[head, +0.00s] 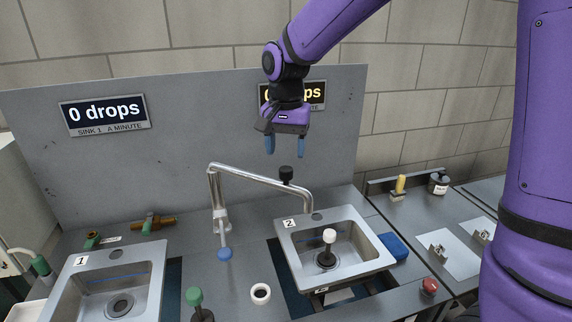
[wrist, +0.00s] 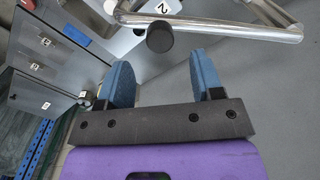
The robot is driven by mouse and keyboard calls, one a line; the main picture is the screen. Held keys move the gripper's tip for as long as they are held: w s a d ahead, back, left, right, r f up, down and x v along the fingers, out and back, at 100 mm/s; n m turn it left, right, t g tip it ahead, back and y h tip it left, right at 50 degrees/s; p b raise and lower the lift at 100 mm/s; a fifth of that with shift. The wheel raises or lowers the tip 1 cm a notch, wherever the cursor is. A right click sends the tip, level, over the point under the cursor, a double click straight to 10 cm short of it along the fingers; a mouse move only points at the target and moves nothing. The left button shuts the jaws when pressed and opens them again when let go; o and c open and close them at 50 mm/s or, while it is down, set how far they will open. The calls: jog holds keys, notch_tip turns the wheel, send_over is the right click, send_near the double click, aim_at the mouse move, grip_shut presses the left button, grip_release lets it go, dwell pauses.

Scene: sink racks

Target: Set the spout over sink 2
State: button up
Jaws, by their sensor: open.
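The chrome spout (head: 258,178) rises from its post between the two sinks and reaches right, its downturned end (head: 309,200) at the back edge of sink 2 (head: 289,242). A black knob (head: 286,174) stands on the spout's arm. Sink 1 (head: 68,282) is at the lower left. My gripper (head: 285,147) points down above the black knob, open and empty, with blue fingers. In the wrist view the fingers (wrist: 160,82) are apart, with the black knob (wrist: 160,37) and spout tube (wrist: 225,27) just beyond them. The fingers appear apart from the knob.
A blue-ended lever (head: 225,253) hangs below the spout's post. A white-topped plunger (head: 329,238) stands in sink 2. A green knob (head: 194,297), a white ring (head: 260,293), a blue sponge (head: 393,246) and a red knob (head: 429,286) are nearby. A grey panel (head: 200,130) stands behind.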

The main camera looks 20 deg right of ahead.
jog(key=shift+r, duration=1.85)
jog(key=shift+s+d+r, duration=0.15)
jog(key=s+d+r+n+t, duration=0.1)
jog(key=s+d, duration=0.3)
jog(key=s, duration=0.4)
jog(key=s+d+r+n+t, duration=0.2)
jog(key=s+d+n, duration=0.1)
jog(key=s, duration=0.5)
jog(key=s+d+r+n+t, duration=0.1)
jog(key=s+d+t, duration=0.1)
jog(key=s+d, duration=0.4)
jog(key=s, duration=0.3)
jog(key=shift+r+n, duration=0.3)
jog(key=shift+n, duration=0.1)
